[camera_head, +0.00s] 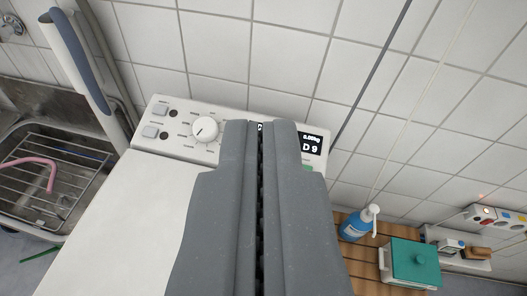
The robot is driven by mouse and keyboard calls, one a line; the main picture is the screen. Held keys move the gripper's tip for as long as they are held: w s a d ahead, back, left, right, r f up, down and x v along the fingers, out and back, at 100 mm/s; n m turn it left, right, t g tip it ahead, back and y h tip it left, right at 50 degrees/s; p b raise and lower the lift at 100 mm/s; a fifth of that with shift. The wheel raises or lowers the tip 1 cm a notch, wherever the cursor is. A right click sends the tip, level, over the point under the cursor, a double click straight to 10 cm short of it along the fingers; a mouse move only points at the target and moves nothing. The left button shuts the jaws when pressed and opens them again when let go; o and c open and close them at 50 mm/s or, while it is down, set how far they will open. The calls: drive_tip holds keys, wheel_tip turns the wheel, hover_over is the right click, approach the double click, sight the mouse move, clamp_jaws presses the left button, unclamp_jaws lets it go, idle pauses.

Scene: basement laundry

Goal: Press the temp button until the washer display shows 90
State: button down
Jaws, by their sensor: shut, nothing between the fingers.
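The white washer (120,215) fills the middle and lower left of the view. I cannot read which is the temp button.
A metal sink with a wire rack (45,180) and a pink hose lies at left. A blue pump bottle (358,222) and a green-lidded box (415,262) stand on a wooden slatted surface at right. A tiled wall closes the back.

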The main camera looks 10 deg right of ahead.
drive_tip(key=w+f+n+g+p, duration=0.2)
drive_tip(key=w+f+n+p, duration=0.6)
drive_tip(key=w+f+p, duration=0.6)
drive_tip(key=w+f, duration=0.7)
drive_tip(key=shift+f+g, duration=0.15)
drive_tip(key=shift+g, duration=0.15)
drive_tip(key=shift+d+f, duration=0.1)
drive_tip(key=shift+w+d+f+b, duration=0.1)
drive_tip(key=shift+w+f+b, duration=0.25)
drive_tip(key=shift+f, duration=1)
drive_tip(key=shift+w+d+f+b, duration=0.1)
drive_tip(key=shift+w+f, duration=0.3)
drive_tip(key=shift+f, duration=1)
drive_tip(key=shift+w+f+b, duration=0.25)
drive_tip(key=shift+w+f, duration=0.15)
drive_tip(key=shift+f, duration=0.95)
drive_tip(key=shift+w+f, duration=0.1)
drive_tip(key=shift+f, duration=0.6)
drive_tip(key=shift+r, duration=0.15)
drive_tip(key=shift+s+r, duration=0.2)
drive_tip(key=shift+r, duration=0.45)
